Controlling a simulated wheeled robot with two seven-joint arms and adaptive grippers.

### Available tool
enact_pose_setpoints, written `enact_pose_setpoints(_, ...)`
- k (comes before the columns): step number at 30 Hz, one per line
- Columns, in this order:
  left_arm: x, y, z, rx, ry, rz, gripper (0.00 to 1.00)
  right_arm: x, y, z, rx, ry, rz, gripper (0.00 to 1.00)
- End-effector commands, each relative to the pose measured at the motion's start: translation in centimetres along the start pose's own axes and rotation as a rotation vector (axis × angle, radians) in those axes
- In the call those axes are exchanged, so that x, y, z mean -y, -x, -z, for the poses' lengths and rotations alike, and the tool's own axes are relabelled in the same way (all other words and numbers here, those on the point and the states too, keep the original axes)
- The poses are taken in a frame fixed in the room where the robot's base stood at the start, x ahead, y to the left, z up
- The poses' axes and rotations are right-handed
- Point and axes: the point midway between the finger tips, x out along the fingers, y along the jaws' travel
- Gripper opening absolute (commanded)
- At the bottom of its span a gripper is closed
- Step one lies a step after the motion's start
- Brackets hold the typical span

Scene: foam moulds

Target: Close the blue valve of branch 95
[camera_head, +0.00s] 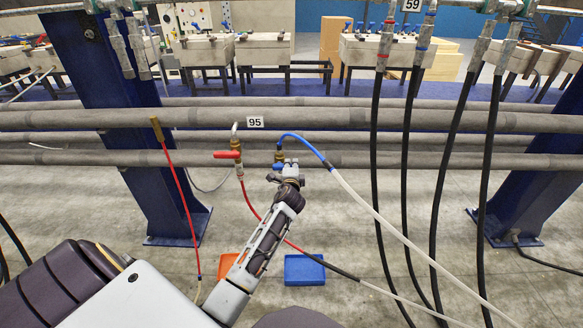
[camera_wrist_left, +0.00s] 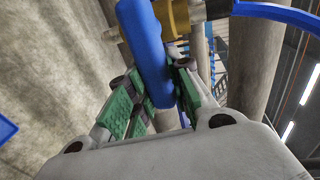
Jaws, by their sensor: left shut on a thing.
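The label 95 (camera_head: 255,122) is on the upper grey pipe. Below and right of it is the blue valve, with a brass body (camera_head: 280,155) and a blue lever (camera_head: 277,166) partly hidden by my gripper. A blue hose leaves its top. My left gripper (camera_head: 288,175) reaches up from below and is at the lever. In the left wrist view the blue lever (camera_wrist_left: 147,45) lies between the green finger pads (camera_wrist_left: 155,95), and the gripper is shut on it. Brass shows beside the lever there. The lever's exact angle to the pipe is unclear. My right gripper is not in view.
The red valve lever (camera_head: 227,154) is horizontal, close left of the blue valve. Red and white hoses hang around my arm. Black hoses (camera_head: 405,180) hang at the right. An orange bin (camera_head: 227,264) and a blue bin (camera_head: 304,270) stand on the floor. Blue posts (camera_head: 120,120) flank the pipes.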

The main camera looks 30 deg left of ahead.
Motion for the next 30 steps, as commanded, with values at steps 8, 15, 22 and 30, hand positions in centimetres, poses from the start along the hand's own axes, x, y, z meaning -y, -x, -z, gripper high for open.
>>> enact_pose_setpoints(8,0.15,0.05,-0.01,-0.009,0.054,-0.003,0.00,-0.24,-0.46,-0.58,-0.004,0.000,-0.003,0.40)
enact_pose_setpoints(15,0.24,0.05,0.01,-0.010,0.060,-0.001,0.00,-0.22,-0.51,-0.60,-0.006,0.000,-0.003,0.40)
enact_pose_setpoints(22,0.34,0.05,0.03,-0.011,0.059,0.001,0.35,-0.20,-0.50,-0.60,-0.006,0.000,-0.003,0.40)
enact_pose_setpoints(30,0.26,0.04,0.02,-0.010,0.053,0.000,0.43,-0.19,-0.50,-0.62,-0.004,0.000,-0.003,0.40)
